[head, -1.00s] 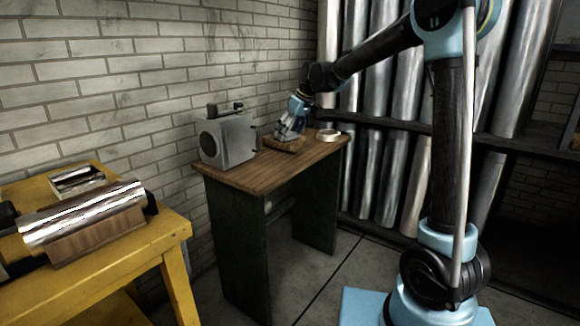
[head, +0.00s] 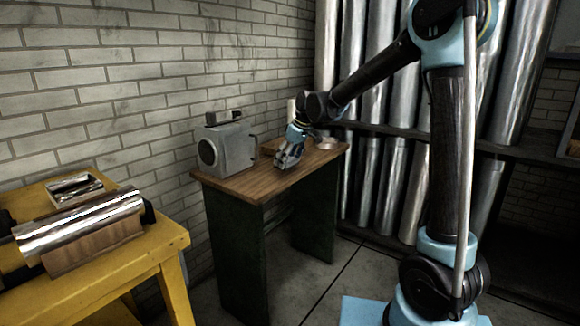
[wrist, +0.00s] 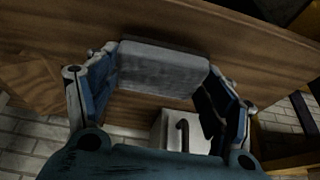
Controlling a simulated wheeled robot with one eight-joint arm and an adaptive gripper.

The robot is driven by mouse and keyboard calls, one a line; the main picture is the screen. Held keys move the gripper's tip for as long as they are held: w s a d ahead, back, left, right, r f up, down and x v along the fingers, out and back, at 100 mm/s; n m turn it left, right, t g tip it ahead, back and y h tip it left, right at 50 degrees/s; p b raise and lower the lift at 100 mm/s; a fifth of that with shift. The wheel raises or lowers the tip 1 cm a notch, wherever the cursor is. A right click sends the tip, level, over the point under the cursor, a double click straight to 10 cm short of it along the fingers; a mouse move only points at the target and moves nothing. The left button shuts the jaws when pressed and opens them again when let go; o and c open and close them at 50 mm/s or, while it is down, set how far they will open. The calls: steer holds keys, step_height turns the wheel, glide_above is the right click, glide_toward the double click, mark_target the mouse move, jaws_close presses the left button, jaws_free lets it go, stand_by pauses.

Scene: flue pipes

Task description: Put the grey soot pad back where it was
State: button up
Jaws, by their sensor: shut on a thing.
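The grey soot pad (wrist: 163,68) is a flat, pale grey block between my fingers in the wrist view. My gripper (wrist: 160,88) is shut on it, with one finger at each end. In the head view my gripper (head: 287,158) is low over the front part of the wooden-topped table (head: 240,183). The pad is hard to make out there behind the fingers. I cannot tell whether it touches the table top.
A grey box with a handle (head: 236,150) stands left of my gripper. A wooden block or tray (head: 270,146) is behind it. A pale ring (head: 326,144) lies to the right. A yellow bench (head: 150,240) with shiny rolls stands at left.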

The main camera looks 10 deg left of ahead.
step_height(320, 180, down, 2)
steer(key=shift+f, duration=0.15)
steer(key=o, duration=0.9)
steer(key=shift+o, duration=0.2)
